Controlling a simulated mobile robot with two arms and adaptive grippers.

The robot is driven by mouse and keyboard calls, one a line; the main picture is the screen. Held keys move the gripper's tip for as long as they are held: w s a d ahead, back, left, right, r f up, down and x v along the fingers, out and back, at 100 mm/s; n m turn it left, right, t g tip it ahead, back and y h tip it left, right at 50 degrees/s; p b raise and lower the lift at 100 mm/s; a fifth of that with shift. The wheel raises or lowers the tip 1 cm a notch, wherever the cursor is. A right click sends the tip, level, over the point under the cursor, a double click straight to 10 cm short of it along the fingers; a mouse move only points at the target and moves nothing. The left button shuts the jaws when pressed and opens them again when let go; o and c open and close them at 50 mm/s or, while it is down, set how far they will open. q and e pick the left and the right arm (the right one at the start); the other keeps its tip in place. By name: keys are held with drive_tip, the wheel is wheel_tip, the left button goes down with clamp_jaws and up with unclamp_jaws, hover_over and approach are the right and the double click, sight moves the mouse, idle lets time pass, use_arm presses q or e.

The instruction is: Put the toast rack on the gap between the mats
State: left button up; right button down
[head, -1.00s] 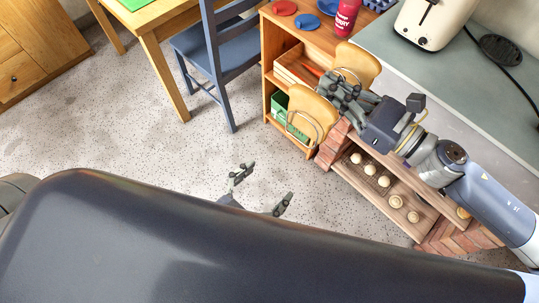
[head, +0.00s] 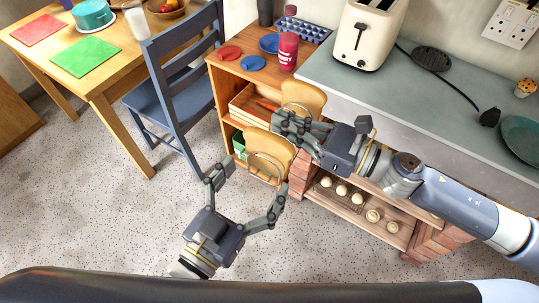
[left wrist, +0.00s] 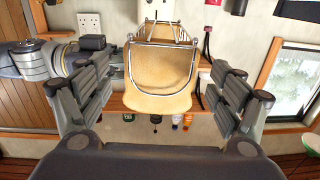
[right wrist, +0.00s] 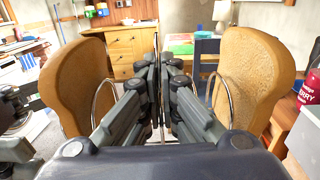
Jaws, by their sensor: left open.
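The toast rack is a wire rack carrying two brown slices (head: 268,152), held in the air in front of the wooden shelf unit. My right gripper (head: 287,124) is between the slices, its fingers closed together on the rack's middle wire. In the right wrist view the slices (right wrist: 252,75) stand on either side of the fingers. My left gripper (head: 246,186) is open and empty, below the rack. The left wrist view shows the near slice (left wrist: 160,85) and its wire loop between the spread fingers, apart from them. A red mat (head: 36,30) and a green mat (head: 86,57) lie on the table, bare wood between them.
A blue chair (head: 180,85) stands between the table (head: 115,88) and shelf unit. A teal pot (head: 92,14), a glass and a fruit bowl are behind the mats. The shelf top has red and blue discs and a red bottle (head: 288,50). A toaster (head: 368,35) stands on the counter.

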sight(263, 169)
use_arm(q)
drive_tip(key=x, duration=0.6)
drive_tip(key=shift+w+d, duration=0.15)
drive_tip(key=shift+w, duration=0.05)
drive_tip(key=c, duration=0.9)
drive_tip(key=o, duration=0.9)
drive_tip(key=shift+s, duration=0.1)
drive_tip(key=v, duration=1.2)
